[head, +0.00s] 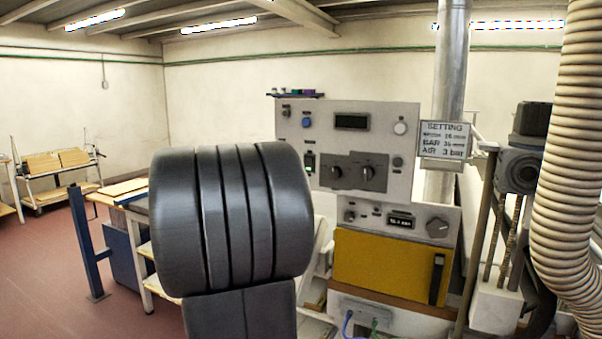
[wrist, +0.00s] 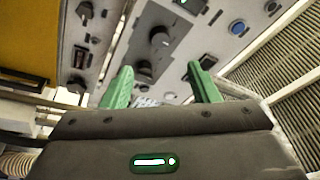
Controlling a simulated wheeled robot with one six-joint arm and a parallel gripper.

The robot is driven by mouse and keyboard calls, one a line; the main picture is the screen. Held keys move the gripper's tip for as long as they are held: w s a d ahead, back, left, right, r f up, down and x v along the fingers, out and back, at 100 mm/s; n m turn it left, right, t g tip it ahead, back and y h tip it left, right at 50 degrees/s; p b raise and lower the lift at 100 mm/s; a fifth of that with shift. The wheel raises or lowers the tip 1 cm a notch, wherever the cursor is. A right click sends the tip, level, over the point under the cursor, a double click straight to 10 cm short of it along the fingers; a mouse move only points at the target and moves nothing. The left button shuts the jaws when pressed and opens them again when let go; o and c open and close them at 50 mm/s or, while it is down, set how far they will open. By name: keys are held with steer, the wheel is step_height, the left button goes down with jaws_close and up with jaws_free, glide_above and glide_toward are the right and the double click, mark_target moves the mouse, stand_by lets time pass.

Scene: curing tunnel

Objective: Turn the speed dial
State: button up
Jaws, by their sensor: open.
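The control cabinet (head: 385,128) stands right of centre in the head view. Two black knobs sit side by side on its dark plate, a left knob (head: 336,172) and a right knob (head: 367,173). A larger dark round dial (head: 437,227) is on the lower panel, right of a small lit display (head: 400,220). No readable label shows which one is the speed dial. In the wrist view, my gripper (wrist: 159,70) is open, its green fingers apart and pointing at the panel. Black knobs (wrist: 160,37) show beyond and between them; contact is not visible. My arm hides the gripper in the head view.
A yellow door (head: 388,266) is below the lower panel. A ribbed hose (head: 570,150) and a metal pipe (head: 452,70) stand at the right. A setting sign (head: 445,140) hangs beside the cabinet. A blue-legged bench (head: 92,245) is at left, with open floor beyond it.

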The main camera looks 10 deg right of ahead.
mark_target(332, 174)
steer(key=shift+m, duration=0.4)
steer(key=p+x, duration=0.4)
steer(key=x, duration=0.9)
steer(key=shift+w+d+r, duration=0.1)
steer(key=shift+d+r, duration=0.15)
steer(key=shift+d, duration=0.1)
steer(key=shift+c, duration=0.4)
steer(key=c, duration=0.9)
